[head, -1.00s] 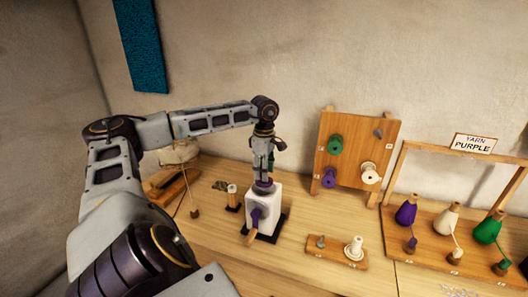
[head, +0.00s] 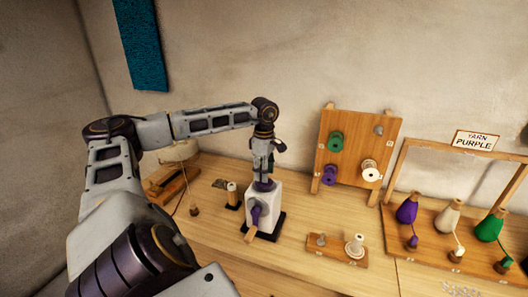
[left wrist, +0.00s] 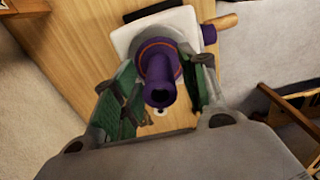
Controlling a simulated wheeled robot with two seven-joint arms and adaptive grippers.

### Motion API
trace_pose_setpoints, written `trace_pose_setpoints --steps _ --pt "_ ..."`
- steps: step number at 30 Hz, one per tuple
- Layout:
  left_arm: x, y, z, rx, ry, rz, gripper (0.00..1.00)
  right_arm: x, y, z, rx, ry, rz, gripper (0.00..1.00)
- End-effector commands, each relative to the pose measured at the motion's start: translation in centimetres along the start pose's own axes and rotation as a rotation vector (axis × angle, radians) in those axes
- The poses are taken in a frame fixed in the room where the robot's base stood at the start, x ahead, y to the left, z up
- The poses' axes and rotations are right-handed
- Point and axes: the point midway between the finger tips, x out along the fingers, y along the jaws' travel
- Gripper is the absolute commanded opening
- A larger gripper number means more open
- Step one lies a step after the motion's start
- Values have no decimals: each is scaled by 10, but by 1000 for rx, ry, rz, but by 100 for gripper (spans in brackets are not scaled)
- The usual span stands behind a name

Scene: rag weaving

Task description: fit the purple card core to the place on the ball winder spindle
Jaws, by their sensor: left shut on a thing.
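The purple card core (left wrist: 160,88) stands between the two fingers of my left gripper (left wrist: 160,100) in the left wrist view, with its open end toward the camera. My left gripper (head: 263,176) is shut on it, pointing down over the top of the white ball winder (head: 265,203). The core is in line with the spindle place. The fingers mostly hide the core in the head view, and I cannot tell whether it is fully seated. The winder (left wrist: 133,38) has a purple crank with a wooden handle (left wrist: 222,22). My right gripper is not in view.
A peg board (head: 357,150) with green, purple and white spools stands behind on the right. A small wooden stand (head: 338,250) with a white spool is right of the winder. A rack with yarn cones (head: 407,210) is further right. A small spool post (head: 232,195) stands left.

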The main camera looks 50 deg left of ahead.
Motion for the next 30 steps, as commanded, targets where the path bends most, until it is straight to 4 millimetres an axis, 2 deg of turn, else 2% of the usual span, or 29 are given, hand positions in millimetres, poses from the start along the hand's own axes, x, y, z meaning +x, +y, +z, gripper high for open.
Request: trace_pose_setpoints --steps 3,4,9,20,30 --pt "0 0 0 0 0 0 14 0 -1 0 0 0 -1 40" --pt "0 0 0 0 0 0 47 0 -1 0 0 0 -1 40" --pt "0 0 0 0 0 0 68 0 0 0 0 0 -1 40" --pt "-1 0 0 0 0 0 68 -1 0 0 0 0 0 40" --pt "-20 0 0 0 0 0 68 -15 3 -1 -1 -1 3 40"
